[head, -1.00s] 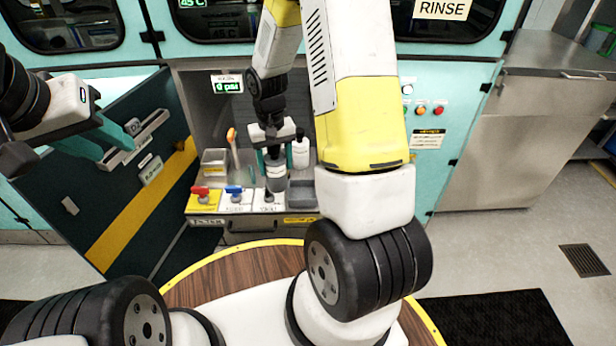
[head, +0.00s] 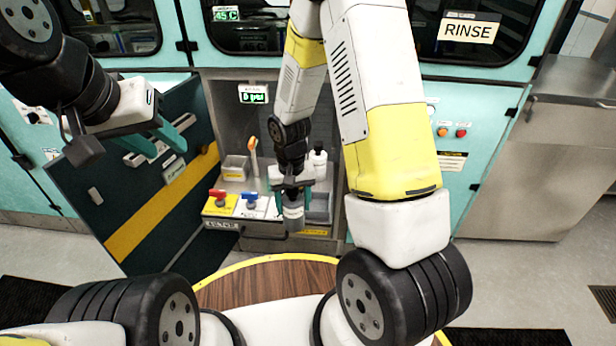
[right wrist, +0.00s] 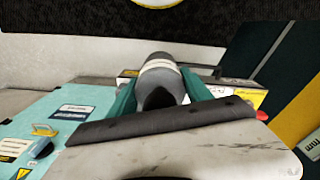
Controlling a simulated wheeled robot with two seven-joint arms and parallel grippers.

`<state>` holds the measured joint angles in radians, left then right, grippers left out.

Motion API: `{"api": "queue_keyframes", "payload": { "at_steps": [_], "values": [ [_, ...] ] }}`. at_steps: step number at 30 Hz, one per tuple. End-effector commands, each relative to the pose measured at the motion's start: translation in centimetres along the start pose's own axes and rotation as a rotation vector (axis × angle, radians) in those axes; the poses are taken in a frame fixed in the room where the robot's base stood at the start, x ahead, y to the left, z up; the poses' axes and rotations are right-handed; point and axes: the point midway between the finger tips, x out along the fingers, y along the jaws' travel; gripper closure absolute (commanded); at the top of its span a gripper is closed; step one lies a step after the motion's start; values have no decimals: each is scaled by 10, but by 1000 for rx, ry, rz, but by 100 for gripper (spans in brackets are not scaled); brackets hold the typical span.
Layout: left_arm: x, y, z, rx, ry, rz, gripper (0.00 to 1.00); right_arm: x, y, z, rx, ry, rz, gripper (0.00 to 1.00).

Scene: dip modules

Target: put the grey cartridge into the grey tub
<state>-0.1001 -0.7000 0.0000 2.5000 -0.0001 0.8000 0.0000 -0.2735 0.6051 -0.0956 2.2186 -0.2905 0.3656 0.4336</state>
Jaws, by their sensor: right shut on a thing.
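The grey cartridge (head: 293,218), with a pale band, is in my right gripper (head: 291,196), upright at the front edge of the shelf in the head view. In the right wrist view the cartridge (right wrist: 160,78) sits between the teal fingers of the right gripper (right wrist: 165,98). A dark grey tub (head: 319,207) is on the shelf just right of the gripper, partly hidden by it. A lighter grey tub (head: 235,168) stands at the back left of the shelf. My left gripper (head: 172,134) is open and empty in front of the dark door.
A red-handled valve (head: 219,197) and a blue-handled valve (head: 250,198) are on the shelf front, left of the right gripper. An orange-topped stick (head: 253,150) and a white bottle (head: 318,163) stand behind. The dark door (head: 130,195) hangs open at left.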

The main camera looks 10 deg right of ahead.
Motion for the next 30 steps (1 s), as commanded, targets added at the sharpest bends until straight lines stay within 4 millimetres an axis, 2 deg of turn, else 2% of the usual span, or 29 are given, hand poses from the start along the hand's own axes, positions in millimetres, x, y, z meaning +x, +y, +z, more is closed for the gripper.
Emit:
{"api": "queue_keyframes", "payload": {
  "at_steps": [1, 6, 13, 21, 27, 30],
  "values": [
    [0, 0, 0, 0, 0, 0, 64, 1, 11, -12, 9, 3, -1, 96],
    [0, 0, 0, 0, 0, 0, 64, 6, 44, -45, 7, 2, -1, 96],
    [0, 0, 0, 0, 0, 0, 64, 10, 77, -79, 4, 1, 0, 96],
    [0, 0, 0, 0, 0, 0, 64, 12, 91, -94, 1, 2, 0, 96],
    [0, 0, 0, 0, 0, 0, 64, 43, 91, -93, -1, -3, 0, 96],
    [0, 0, 0, 0, 0, 0, 64, 48, 91, -94, -1, 0, 0, 96]
  ]
}}
